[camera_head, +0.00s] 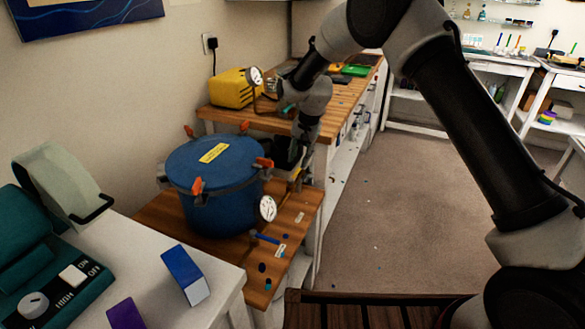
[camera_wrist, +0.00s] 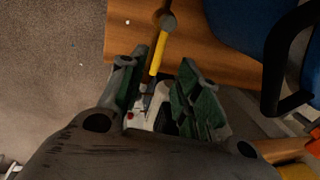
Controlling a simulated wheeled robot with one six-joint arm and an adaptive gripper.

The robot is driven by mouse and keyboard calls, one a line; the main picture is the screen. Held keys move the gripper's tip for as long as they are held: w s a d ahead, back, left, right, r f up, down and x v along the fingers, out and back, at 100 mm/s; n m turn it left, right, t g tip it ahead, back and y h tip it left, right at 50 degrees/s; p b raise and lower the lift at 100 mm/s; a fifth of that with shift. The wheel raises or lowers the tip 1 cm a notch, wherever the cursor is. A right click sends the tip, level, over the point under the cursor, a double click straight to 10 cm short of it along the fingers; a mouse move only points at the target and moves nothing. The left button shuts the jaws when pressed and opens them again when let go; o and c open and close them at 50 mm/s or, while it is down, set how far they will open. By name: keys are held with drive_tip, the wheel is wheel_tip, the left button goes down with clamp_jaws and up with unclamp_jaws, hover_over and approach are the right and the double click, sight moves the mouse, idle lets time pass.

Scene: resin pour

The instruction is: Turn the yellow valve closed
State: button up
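The yellow valve shows in the wrist view as a slim yellow handle (camera_wrist: 159,50) with a grey round end, above the wooden bench. My gripper (camera_wrist: 163,66) is open, with its two green-padded fingers apart. The yellow handle lies between the fingertips, with a gap visible on at least the right side; I cannot tell whether the left finger touches it. In the head view, my gripper (camera_head: 290,153) is just right of the blue pressure pot (camera_head: 213,205), pointing down. The valve is mostly hidden there behind the gripper and pot.
The pot has orange clamps and a white gauge (camera_head: 267,208) at its front right. It stands on a low wooden bench (camera_head: 165,218). A yellow machine (camera_head: 232,88) sits on the counter behind. A blue box (camera_head: 187,275) is on the white table in front. Open floor lies right.

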sight(297, 172)
drive_tip(key=f, duration=0.5)
drive_tip(key=shift+w+a+f, duration=0.15)
drive_tip(key=shift+a+f, duration=0.05)
drive_tip(key=shift+a, duration=0.15)
clamp_jaws()
